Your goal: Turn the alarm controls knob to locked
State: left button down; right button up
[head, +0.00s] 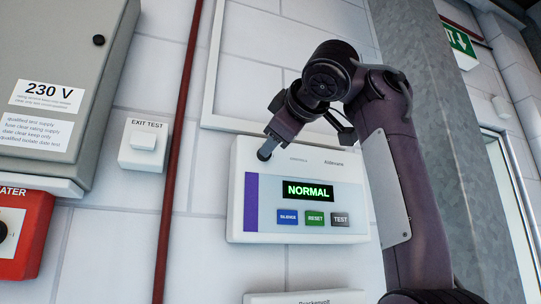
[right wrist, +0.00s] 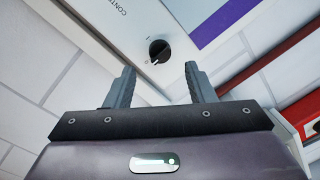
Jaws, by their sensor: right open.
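The alarm panel (head: 310,238) is a white wall box with a purple stripe, a display reading NORMAL and three buttons. Its small round black controls knob (head: 264,155) is at the panel's upper left, partly hidden by my right gripper (head: 272,142). In the right wrist view the knob (right wrist: 159,50) shows a white pointer mark towards its lower left, with small marks beside it too tiny to read surely. My right gripper (right wrist: 160,67) is open, its two fingers either side of the knob's line and seemingly just short of it. My left gripper is out of view.
A grey 230 V cabinet (head: 60,75), an EXIT TEST switch (head: 144,145) and a red heater box (head: 22,235) are on the wall to the left. A red pipe (head: 177,170) runs between them and the panel. A grey column (head: 440,100) stands at right.

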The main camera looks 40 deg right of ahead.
jog(key=shift+b+v, duration=0.35)
jog(key=shift+v, duration=1.2)
